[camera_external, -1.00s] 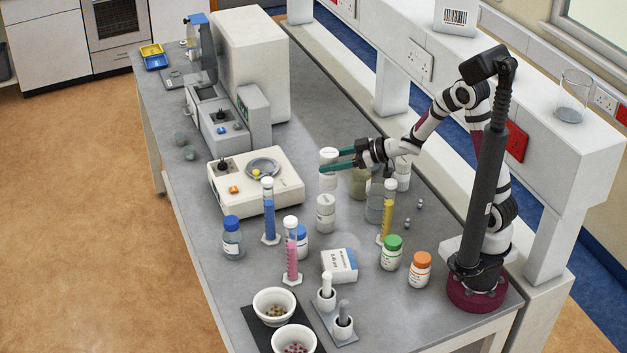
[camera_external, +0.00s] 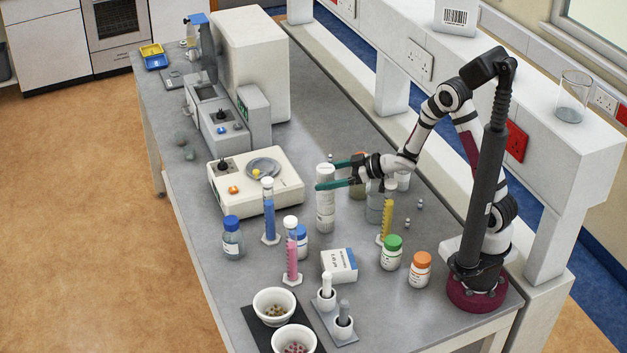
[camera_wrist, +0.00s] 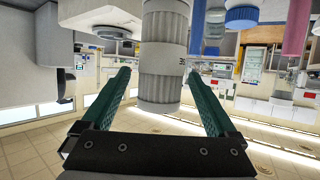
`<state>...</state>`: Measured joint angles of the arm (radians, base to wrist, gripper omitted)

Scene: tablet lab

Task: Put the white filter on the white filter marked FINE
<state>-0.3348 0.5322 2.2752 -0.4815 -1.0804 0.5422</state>
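A white filter (camera_external: 325,173) sits on top of the white cylindrical filter stack (camera_external: 325,213) in the middle of the bench. The stack looks upright and the pieces look lined up. Small print on it is too small to read, so I cannot make out the word FINE. My gripper (camera_external: 333,174) is at the height of the top filter, with a green finger on either side. In the wrist view, which is upside down, the filter column (camera_wrist: 160,60) stands between the fingers with gaps on both sides. My gripper (camera_wrist: 160,72) is open there.
A white device with a round plate (camera_external: 255,190) stands to the left. Blue (camera_external: 269,220) and pink (camera_external: 291,262) cylinders stand near the stack. A yellow cylinder (camera_external: 386,220) and a clear bottle (camera_external: 374,209) are close on the right. A white box (camera_external: 340,265) lies in front.

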